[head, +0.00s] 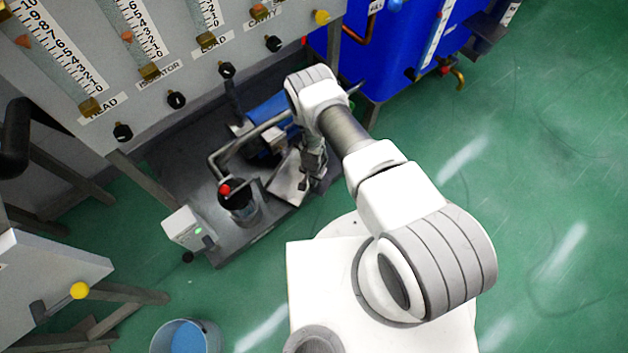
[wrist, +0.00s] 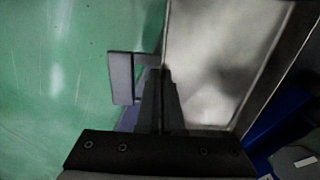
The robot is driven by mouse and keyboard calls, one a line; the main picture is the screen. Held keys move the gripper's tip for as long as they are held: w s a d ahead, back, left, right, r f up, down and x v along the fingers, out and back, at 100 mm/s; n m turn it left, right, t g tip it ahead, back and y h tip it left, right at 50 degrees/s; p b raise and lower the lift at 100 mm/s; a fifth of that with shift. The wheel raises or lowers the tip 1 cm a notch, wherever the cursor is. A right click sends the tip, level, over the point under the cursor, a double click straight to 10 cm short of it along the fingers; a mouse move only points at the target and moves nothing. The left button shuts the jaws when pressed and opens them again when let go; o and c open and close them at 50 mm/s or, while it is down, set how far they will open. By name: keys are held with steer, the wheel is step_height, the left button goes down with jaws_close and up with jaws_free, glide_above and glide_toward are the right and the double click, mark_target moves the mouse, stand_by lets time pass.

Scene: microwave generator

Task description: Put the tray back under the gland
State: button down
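The tray (head: 288,188) is a shallow silver metal pan at the front of the dark pump base, beside the blue pump. It looks tilted in the head view. In the wrist view the tray (wrist: 222,60) fills the right half, with its raised rim running down to the fingers. My gripper (wrist: 160,75) has its two fingers close together with the tray's rim between them; it also shows in the head view (head: 304,186). The pump (head: 268,125) has a blue body; its gland is hard to make out, partly hidden by pipes and my arm.
Grey pipes and a dark cylinder with a red knob (head: 238,198) stand left of the tray. A blue tank (head: 405,45) is behind right. Green floor is free at right.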

steer(key=shift+f, duration=0.6)
steer(key=shift+w, duration=0.1)
steer(key=c, duration=1.5)
jaws_free()
steer(key=shift+f, duration=0.2)
steer(key=o, duration=0.4)
steer(key=shift+r, duration=0.15)
